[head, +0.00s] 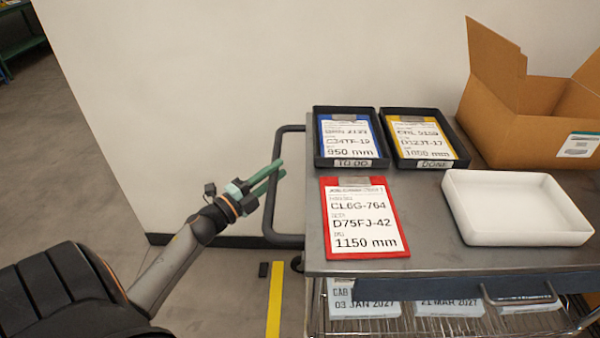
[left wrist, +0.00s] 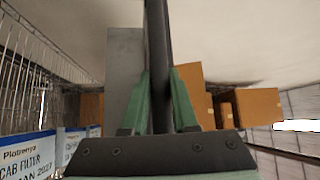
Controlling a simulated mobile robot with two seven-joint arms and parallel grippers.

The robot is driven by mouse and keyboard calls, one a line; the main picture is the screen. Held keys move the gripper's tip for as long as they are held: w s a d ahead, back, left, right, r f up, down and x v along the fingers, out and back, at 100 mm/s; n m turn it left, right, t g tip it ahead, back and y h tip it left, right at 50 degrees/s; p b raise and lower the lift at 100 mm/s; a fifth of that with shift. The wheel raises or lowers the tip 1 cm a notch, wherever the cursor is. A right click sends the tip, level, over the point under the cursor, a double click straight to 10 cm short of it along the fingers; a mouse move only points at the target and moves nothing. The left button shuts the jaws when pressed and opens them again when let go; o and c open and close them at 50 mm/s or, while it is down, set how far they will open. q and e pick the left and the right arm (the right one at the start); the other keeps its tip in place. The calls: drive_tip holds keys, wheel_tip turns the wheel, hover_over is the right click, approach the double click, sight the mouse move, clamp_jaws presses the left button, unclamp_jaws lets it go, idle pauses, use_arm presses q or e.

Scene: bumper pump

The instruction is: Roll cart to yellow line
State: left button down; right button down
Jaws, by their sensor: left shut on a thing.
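The cart (head: 440,255) is a grey-topped trolley filling the right of the head view. Its dark tube handle (head: 287,240) sticks out from its left side; the bar also runs upright in the left wrist view (left wrist: 157,60). My left gripper (head: 277,172), with green fingers, is shut on the handle's outer bar, which lies between the fingers in the left wrist view. The yellow line (head: 274,300) is on the floor just left of the cart, below the handle. My right gripper is not in view.
On the cart are a red clipboard (head: 362,243), two black trays with blue (head: 317,150) and yellow (head: 463,153) clipboards, a white bin (head: 515,236) and an open cardboard box (head: 550,107). Labelled packs lie on the shelf below. A pale wall (head: 200,70) stands behind; floor shows at left.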

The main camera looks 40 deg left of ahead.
use_arm(q)
drive_tip(key=s+a, duration=0.8)
drive_tip(key=a, duration=0.3)
drive_tip(key=shift+s+a+b, duration=0.3)
drive_tip(key=shift+b, duration=0.15)
drive_tip(key=shift+r, duration=0.1)
drive_tip(key=c, duration=0.8)
unclamp_jaws()
drive_tip(key=shift+s+a, duration=0.1)
drive_tip(key=shift+o, duration=0.6)
drive_tip(key=s+a+f, duration=0.1)
drive_tip(key=s, duration=1.1)
drive_tip(key=shift+s+a+f, duration=0.15)
drive_tip(key=shift+a+f, duration=0.05)
drive_tip(key=shift+f, duration=0.2)
